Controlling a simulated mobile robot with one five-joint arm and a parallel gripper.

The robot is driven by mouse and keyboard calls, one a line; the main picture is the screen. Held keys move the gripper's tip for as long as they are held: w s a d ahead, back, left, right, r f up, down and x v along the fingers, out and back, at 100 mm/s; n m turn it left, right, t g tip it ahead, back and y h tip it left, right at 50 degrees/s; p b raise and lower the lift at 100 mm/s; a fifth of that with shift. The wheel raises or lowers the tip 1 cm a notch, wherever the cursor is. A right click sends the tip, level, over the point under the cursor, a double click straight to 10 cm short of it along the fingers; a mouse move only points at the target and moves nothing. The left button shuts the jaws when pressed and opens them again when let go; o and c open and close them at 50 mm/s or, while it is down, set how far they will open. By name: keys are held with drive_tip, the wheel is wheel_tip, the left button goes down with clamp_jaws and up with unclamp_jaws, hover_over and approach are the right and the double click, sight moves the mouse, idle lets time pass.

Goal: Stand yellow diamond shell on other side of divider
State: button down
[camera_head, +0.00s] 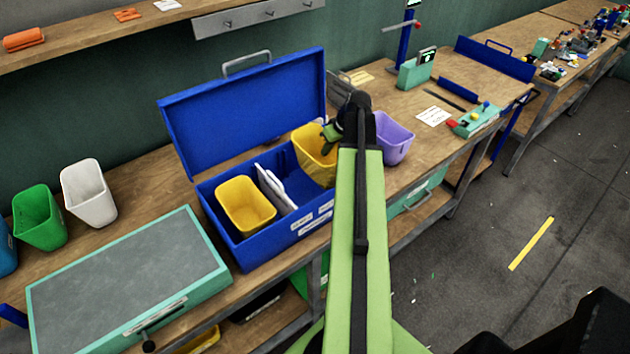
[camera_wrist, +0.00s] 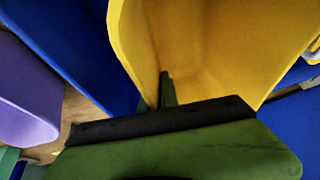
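A blue box (camera_head: 237,252) with its lid open stands on the bench. A white divider (camera_head: 276,187) splits it inside. One yellow shell (camera_head: 245,206) stands in the left compartment. A second yellow shell (camera_head: 310,148) is at the right end, tilted and higher than the first, partly covered by my gripper. My gripper (camera_head: 332,132) is at its upper right rim. In the wrist view this yellow shell (camera_wrist: 215,45) fills the upper middle, with a green finger of my gripper (camera_wrist: 168,92) against its wall. It looks shut on the rim. The shell's bottom is hidden, and no diamond mark shows.
A purple bin (camera_head: 392,137) stands just right of the box and my arm. White (camera_head: 88,192) and green (camera_head: 39,217) bins stand at the left. A grey-topped teal case (camera_head: 130,270) lies in front of them.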

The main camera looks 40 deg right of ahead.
sight(327, 163)
drive_tip(key=shift+f+b, duration=2.7)
drive_tip(key=shift+f, duration=0.85)
drive_tip(key=c, duration=1.6)
unclamp_jaws()
drive_tip(key=shift+r, duration=0.1)
drive_tip(key=shift+r+p, duration=0.35)
drive_tip(key=shift+p, duration=0.1)
drive_tip(key=p+v, duration=1)
drive_tip(key=v, duration=0.1)
drive_tip(key=shift+s+r+p, duration=0.15)
drive_tip(key=shift+r+p, duration=0.2)
